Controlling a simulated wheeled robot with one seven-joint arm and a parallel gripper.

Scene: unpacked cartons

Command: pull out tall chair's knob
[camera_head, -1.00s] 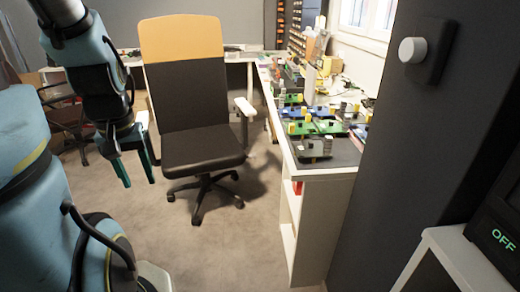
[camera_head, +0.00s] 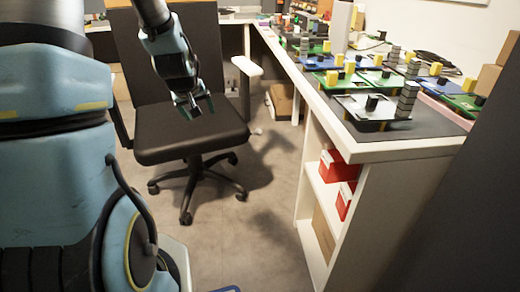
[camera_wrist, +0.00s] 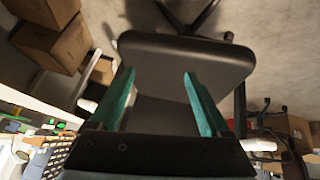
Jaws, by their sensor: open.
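The tall chair has a black seat (camera_head: 205,138), a black backrest (camera_head: 125,55), a white-topped armrest (camera_head: 247,66) and a wheeled star base (camera_head: 190,190). In the head view its backrest top is out of frame, and my arm covers part of the backrest. My gripper (camera_head: 192,103) is over the seat in the head view, pointing down, open and empty. In the wrist view the two teal fingers of my gripper (camera_wrist: 160,90) stand wide apart, with the seat (camera_wrist: 185,55) beyond them.
A white-edged desk (camera_head: 408,149) with several circuit boards on top runs along the right. Its open shelves hold red boxes (camera_head: 338,166). Cardboard boxes (camera_wrist: 50,38) show at the wrist view's upper left. Grey floor (camera_head: 245,235) is clear between chair and desk.

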